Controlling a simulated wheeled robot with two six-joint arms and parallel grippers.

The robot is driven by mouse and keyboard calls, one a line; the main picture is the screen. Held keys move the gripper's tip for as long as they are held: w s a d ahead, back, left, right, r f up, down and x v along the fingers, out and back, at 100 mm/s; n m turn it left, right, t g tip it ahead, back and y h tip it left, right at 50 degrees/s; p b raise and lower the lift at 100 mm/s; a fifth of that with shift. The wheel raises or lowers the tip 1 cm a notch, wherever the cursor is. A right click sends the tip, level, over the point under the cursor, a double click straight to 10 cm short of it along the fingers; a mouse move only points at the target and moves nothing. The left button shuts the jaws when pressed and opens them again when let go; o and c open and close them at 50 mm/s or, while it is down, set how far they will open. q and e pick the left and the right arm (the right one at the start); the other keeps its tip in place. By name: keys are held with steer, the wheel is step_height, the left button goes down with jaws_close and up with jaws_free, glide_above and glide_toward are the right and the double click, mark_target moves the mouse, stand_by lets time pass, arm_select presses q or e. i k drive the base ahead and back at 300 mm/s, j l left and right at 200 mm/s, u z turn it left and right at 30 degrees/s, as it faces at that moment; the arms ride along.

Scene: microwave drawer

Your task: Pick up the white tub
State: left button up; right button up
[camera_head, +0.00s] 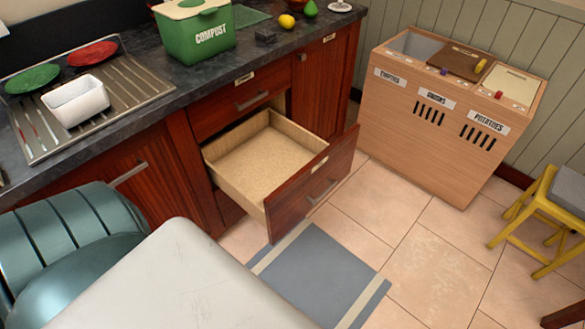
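The white tub (76,101) sits upright on the ribbed metal drainboard (145,87) at the left of the counter. It looks empty from above, and nothing touches it from my side. Neither of my grippers is in view, so I cannot see whether they are open or shut.
Green and red plates (92,53) lie behind the tub. A green compost bin (195,32) stands on the counter to its right. An open, empty drawer (268,160) juts out below. A wooden vegetable bin (440,110) and a yellow stool (535,220) stand at right.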

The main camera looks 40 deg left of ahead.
mark_target(79, 100)
steer(key=u, duration=2.5)
